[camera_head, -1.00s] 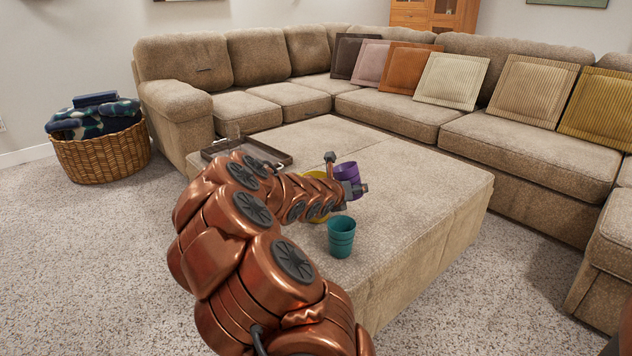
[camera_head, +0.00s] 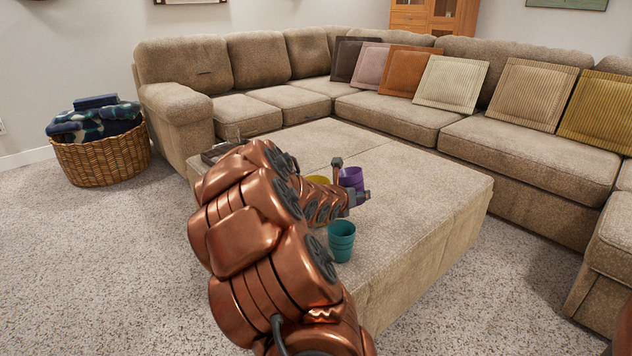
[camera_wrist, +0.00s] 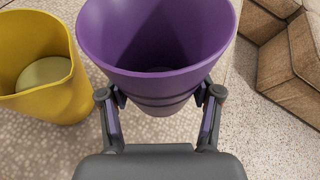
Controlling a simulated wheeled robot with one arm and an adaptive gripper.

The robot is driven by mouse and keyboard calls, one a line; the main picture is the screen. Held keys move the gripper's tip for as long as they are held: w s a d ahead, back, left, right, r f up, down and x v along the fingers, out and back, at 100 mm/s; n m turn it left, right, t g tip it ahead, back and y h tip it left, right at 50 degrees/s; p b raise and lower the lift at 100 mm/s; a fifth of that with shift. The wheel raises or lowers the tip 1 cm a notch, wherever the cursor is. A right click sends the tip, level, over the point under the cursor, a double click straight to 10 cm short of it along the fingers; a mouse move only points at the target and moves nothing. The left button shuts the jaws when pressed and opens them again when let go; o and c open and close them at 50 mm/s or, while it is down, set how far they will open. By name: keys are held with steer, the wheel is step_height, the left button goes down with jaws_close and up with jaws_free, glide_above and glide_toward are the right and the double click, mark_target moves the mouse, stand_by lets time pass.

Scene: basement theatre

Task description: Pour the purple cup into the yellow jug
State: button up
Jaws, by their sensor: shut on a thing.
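The purple cup (camera_wrist: 155,85) is held between the two fingers of my gripper (camera_wrist: 160,100). In the wrist view it looks upright with its mouth toward the camera, and I see nothing in the part of its inside that shows. The yellow jug (camera_wrist: 75,95) stands to the left of the cup in the wrist view, apart from it, with a pale round patch inside. In the head view the purple cup (camera_head: 352,178) shows at the end of my gripper (camera_head: 352,190). The yellow jug (camera_head: 319,180) is mostly hidden behind my arm there.
A teal cup (camera_head: 341,240) stands on the beige ottoman (camera_head: 420,205) near its front edge. A dark tray (camera_head: 216,152) at the left is partly hidden by my arm. The ottoman's right side is clear. A sectional sofa (camera_head: 400,110) lies behind it.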

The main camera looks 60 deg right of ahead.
steer(key=shift+w+f, duration=0.1)
steer(key=shift+a+f, duration=0.1)
steer(key=shift+f+t, duration=0.25)
steer(key=shift+t, duration=0.05)
steer(key=shift+m+b, duration=0.3)
steer(key=shift+b, duration=0.4)
steer(key=shift+f, duration=0.1)
steer(key=shift+s+r, duration=0.2)
steer(key=shift+m+t, duration=0.3)
steer(key=shift+s+r+m+t, duration=0.2)
steer(key=shift+r+m+t, duration=0.05)
steer(key=shift+m+t, duration=0.15)
